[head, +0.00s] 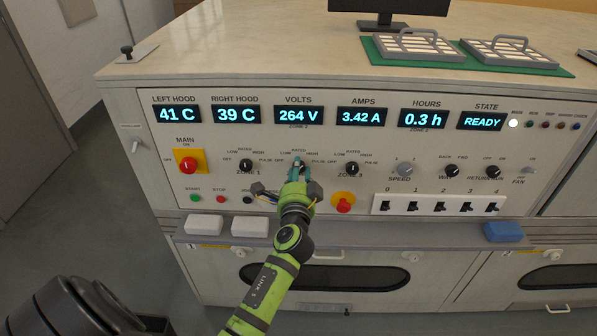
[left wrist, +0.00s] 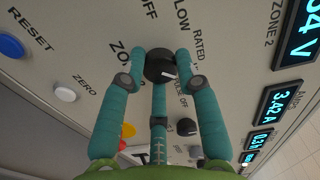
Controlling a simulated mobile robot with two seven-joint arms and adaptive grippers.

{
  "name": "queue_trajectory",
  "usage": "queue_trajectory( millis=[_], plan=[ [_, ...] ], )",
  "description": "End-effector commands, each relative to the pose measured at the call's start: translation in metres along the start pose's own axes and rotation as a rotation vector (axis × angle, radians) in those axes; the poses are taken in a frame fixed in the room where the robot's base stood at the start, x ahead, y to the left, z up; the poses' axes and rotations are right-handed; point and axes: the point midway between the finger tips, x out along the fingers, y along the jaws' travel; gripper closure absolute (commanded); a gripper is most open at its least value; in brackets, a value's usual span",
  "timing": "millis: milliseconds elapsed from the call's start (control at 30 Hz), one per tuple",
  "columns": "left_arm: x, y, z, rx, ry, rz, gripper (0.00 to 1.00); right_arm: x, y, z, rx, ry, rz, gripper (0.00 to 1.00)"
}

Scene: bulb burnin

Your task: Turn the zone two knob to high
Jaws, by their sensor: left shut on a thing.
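The zone two knob (left wrist: 158,66) is black and round with a short white mark, seen at the top middle of the left wrist view. My left gripper (left wrist: 160,78) is shut on it, with its teal fingers around the knob's sides. The white mark points to the right, toward the right-hand finger. The "OFF", "LOW" and "RATED" labels show beyond the knob; the finger covers part of the lettering on the right. In the head view my left gripper (head: 298,172) reaches the panel and hides most of the knob. My right gripper is not in view.
The zone 1 knob (head: 246,165) is left of my gripper and the zone 3 knob (head: 352,168) right of it. A red button (head: 343,203) is low on the right. A ledge with grey pads (head: 247,226) runs below. The volts display (head: 298,115) reads 264 V.

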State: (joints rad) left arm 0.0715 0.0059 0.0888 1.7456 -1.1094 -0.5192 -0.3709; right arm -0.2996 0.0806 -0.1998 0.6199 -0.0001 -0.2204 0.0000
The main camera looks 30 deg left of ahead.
Motion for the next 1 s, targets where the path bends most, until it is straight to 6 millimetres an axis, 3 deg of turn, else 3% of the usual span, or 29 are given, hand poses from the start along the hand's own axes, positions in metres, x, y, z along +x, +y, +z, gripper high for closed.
queue_trajectory(
  millis=[33, 167, 200, 233, 667, 1000],
  plan=[
    [0.002, -0.009, 0.0, -0.001, 0.002, -0.018, 1.0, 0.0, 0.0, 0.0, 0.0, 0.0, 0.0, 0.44],
    [0.002, -0.009, 0.0, -0.001, 0.002, -0.018, 1.0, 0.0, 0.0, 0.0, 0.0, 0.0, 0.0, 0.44],
    [0.002, -0.009, 0.0, -0.001, 0.002, -0.018, 0.56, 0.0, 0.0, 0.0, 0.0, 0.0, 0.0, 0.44],
    [0.002, -0.009, 0.0, -0.002, 0.002, -0.017, 0.44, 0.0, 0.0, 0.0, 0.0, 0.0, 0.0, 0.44],
    [-0.005, -0.002, 0.0, -0.002, 0.001, -0.004, 0.44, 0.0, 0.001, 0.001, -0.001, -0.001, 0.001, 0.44],
    [-0.071, -0.001, 0.0, -0.003, 0.0, -0.002, 0.44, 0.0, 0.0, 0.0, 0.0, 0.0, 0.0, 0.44]
  ],
)
